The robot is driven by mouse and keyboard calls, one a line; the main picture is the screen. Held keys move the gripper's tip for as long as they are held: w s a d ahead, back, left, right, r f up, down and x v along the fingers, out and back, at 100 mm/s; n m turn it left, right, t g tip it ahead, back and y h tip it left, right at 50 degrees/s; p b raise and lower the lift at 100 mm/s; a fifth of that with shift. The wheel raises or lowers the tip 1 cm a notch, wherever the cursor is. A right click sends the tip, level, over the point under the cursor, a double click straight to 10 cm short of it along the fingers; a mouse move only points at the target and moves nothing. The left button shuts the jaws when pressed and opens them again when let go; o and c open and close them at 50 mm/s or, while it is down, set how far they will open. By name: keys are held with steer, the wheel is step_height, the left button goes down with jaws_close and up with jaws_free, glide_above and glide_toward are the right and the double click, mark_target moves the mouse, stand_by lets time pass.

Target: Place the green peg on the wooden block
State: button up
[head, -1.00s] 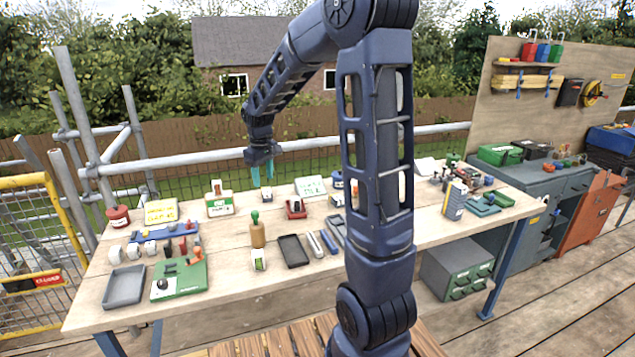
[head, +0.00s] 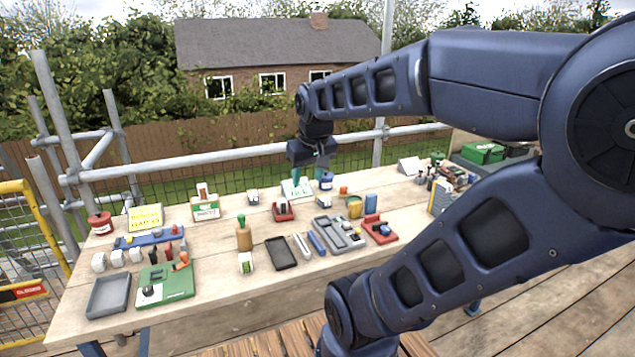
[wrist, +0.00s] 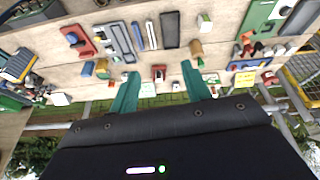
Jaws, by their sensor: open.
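A tan wooden block (head: 244,238) stands upright mid-bench. A rounded green piece (head: 241,219), which looks like the green peg, stands on its top; I cannot tell whether it is seated in a hole. In the wrist view the wooden block (wrist: 195,47) shows upside down with the green piece (wrist: 200,62) at its end. My gripper (head: 312,183) is open and empty, with teal fingers pointing down above the back of the bench, to the right of the block. In the wrist view my gripper (wrist: 160,70) has its fingers spread wide, with nothing between them.
A black tray (head: 281,252), a grey divided tray (head: 339,236) and a red holder (head: 283,211) lie near the block. A green board (head: 165,286) and grey tray (head: 107,297) are at front left. A scaffold rail (head: 220,167) runs behind the bench.

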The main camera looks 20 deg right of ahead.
steer(key=shift+s+d+f+m+t, duration=0.1)
steer(key=shift+s+d+m, duration=0.05)
steer(key=shift+s, duration=0.5)
steer(key=shift+s+d+f+m+t, duration=0.1)
steer(key=shift+s+d+m, duration=0.1)
steer(key=shift+s, duration=0.4)
steer(key=shift+s+d+f+m+t, duration=0.1)
steer(key=shift+s+d+m, duration=0.05)
steer(key=shift+s, duration=0.5)
